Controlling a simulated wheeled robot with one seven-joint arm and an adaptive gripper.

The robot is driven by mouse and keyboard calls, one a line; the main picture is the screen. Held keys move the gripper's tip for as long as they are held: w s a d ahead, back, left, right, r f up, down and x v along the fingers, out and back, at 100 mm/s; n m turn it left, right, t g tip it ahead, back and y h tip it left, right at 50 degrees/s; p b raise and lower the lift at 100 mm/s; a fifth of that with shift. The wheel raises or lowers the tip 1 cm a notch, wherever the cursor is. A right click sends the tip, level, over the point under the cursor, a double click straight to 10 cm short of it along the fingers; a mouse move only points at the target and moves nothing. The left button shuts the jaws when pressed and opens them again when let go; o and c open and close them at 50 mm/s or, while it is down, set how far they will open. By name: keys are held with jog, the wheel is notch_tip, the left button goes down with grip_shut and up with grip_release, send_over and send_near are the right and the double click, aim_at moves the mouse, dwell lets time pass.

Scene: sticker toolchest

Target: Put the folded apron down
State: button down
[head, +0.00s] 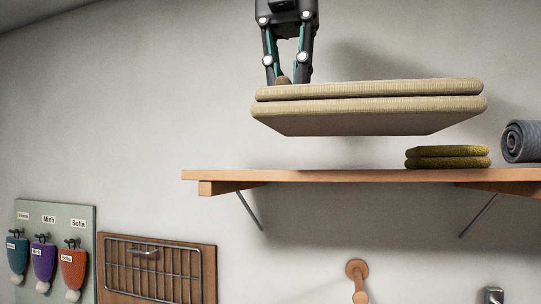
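The folded apron (365,121) is a beige, flat bundle of stacked layers in the head view. It hangs level in the air above the wooden shelf (330,175), with a gap between them. My gripper (287,80) points down over the left part of the apron. Its fingers are close around a small brownish bit (283,80) at the apron's top. The fingertips are partly hidden behind the apron's upper edge. The apron stays up with nothing else under it, so my gripper holds it.
On the shelf's right lie a folded olive cloth (447,157) and a rolled grey mat (522,141). The shelf's left and middle look bare. Below are a board with named mitts (73,268), a wire rack (157,270) on a wooden panel and a wooden peg (357,275).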

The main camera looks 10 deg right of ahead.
jog(key=shift+a, duration=0.2)
jog(key=w+a+f+p, duration=0.1)
jog(key=w+p, duration=0.1)
jog(key=w, duration=0.2)
jog(key=w+a+f+p, duration=0.1)
jog(key=w+p, duration=0.1)
jog(key=w, duration=0.3)
jog(key=w+a+f+p, duration=0.1)
jog(key=w+p, duration=0.2)
jog(key=w, duration=0.2)
jog(key=shift+w+a+f, duration=0.15)
jog(key=shift+a, duration=0.2)
jog(key=shift+s+d+f+p, duration=0.1)
jog(key=shift+s+f+p, duration=0.2)
jog(key=shift+f, duration=0.4)
jog(key=shift+w+f, duration=0.1)
jog(key=c, duration=1.4)
grip_release()
jog(key=shift+w, duration=0.1)
jog(key=shift+c, duration=0.2)
